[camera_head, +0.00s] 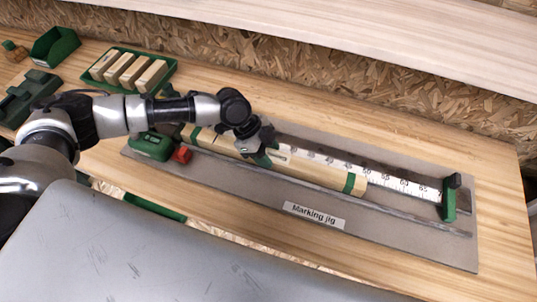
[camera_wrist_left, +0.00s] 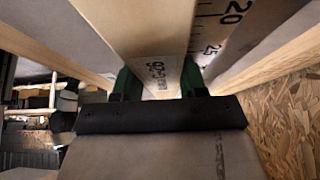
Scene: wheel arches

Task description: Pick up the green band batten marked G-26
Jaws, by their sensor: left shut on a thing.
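The pale wooden batten (camera_head: 315,172) with green bands lies lengthwise along the grey marking jig (camera_head: 400,225). One green band shows near its right end. My left gripper (camera_head: 266,157) comes down over the middle of the batten and is shut on it. In the left wrist view the batten (camera_wrist_left: 155,35) runs between the two green-padded fingers, with an upside-down marking that seems to read G-26. I cannot tell whether the batten touches the jig bed. My right gripper is not in view.
A white ruler scale (camera_head: 390,181) runs along the jig to a green end stop (camera_head: 449,202). A green block (camera_head: 152,146) with a red knob (camera_head: 182,154) is at the jig's left end. A green tray (camera_head: 103,67) of several wooden blocks and a green bin (camera_head: 54,46) stand at back left.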

